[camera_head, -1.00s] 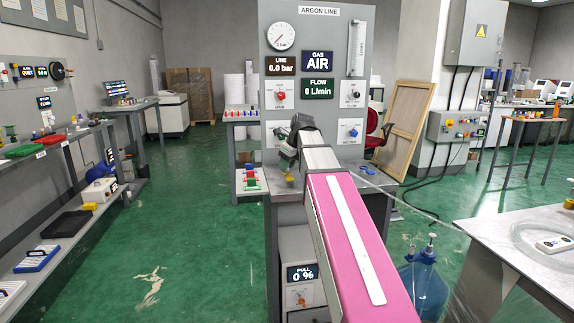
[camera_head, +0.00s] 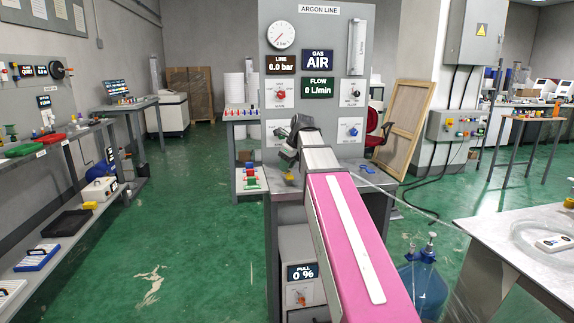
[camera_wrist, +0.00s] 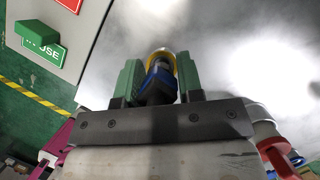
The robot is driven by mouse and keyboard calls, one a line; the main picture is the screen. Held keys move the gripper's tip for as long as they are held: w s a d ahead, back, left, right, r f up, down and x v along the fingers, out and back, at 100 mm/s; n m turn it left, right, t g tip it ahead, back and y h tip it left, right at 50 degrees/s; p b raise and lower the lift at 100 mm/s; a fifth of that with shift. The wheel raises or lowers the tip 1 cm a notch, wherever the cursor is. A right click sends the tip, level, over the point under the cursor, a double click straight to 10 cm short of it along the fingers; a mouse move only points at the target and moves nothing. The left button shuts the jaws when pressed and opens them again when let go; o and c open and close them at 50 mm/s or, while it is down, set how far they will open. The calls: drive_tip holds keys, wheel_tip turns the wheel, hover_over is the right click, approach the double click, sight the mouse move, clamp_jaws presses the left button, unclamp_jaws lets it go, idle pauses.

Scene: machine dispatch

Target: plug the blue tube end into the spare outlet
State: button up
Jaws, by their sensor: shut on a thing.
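My gripper shows in the wrist view (camera_wrist: 159,82), its two green fingers closed around a blue piece (camera_wrist: 158,84) with a yellow ring (camera_wrist: 160,55) just beyond it. The blue piece looks like the tube end; the rest of any tube is hidden. In the head view my arm reaches toward the foot of the argon line panel (camera_head: 318,30), and the fingertips are hard to make out. A small yellow part (camera_head: 289,177) shows below the arm's end. I cannot tell which fitting is the spare outlet.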

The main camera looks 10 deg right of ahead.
drive_tip(key=shift+f, duration=1.2)
idle(1.0)
drive_tip(key=o, duration=1.1)
drive_tip(key=shift+s, duration=0.1)
drive_tip(key=o, duration=0.4)
drive_tip(key=shift+r, duration=0.25)
drive_tip(key=shift+r, duration=2.85)
